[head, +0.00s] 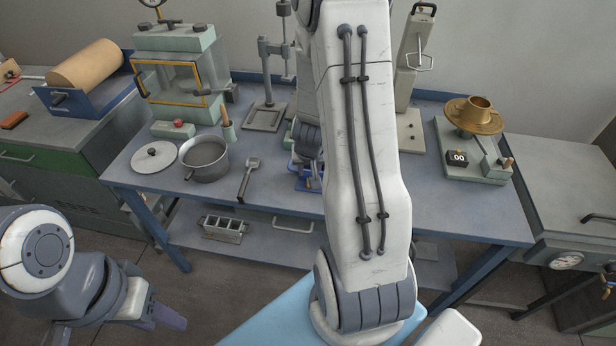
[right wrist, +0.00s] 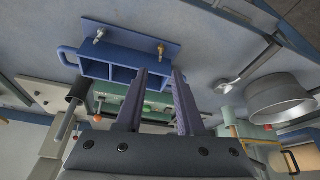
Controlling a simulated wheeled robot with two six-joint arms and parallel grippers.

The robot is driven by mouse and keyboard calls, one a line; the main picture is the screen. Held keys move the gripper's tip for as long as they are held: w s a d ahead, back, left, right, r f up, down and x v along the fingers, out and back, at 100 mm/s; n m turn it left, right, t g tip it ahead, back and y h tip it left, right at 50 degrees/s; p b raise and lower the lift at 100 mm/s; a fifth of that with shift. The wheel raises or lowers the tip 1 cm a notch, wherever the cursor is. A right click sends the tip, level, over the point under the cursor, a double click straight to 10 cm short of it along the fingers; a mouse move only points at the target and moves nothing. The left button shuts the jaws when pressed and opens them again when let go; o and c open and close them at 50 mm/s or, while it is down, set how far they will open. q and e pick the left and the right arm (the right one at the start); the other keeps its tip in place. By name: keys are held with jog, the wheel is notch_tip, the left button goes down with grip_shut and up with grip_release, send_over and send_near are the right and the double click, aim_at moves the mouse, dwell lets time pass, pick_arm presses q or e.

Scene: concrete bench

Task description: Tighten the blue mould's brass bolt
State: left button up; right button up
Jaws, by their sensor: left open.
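The blue mould (right wrist: 126,45) is in the right wrist view, with open compartments, a loop handle at its left and two bolts. One bolt (right wrist: 161,49) is brass-coloured; the other (right wrist: 98,37) looks paler and silvery. My right gripper (right wrist: 162,74) is open and empty, its fingertips by the mould, just short of the brass bolt in the picture. In the head view, the mould (head: 309,184) shows in part beside my right arm, which hides my right gripper's tips. My left gripper (head: 168,318) is open, low at the left, in front of the bench and away from the mould.
On the bench (head: 440,215) stand a grey pot (head: 204,158), a lid (head: 154,157), a small scoop-like tool (head: 248,180), a drill-press-like stand (head: 266,117) and a scale with a brass pan (head: 474,122). A multi-cell metal mould (head: 223,229) sits on the lower shelf. The bench's front right is clear.

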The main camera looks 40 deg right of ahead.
aim_at(308, 181)
jog(key=b+x, duration=0.3)
jog(key=x, duration=0.4)
jog(key=shift+w+f, duration=0.15)
jog(key=shift+f, duration=0.2)
jog(key=shift+w+d+f, duration=0.1)
jog(key=shift+w+f, duration=0.1)
jog(key=shift+f, duration=0.3)
grip_shut()
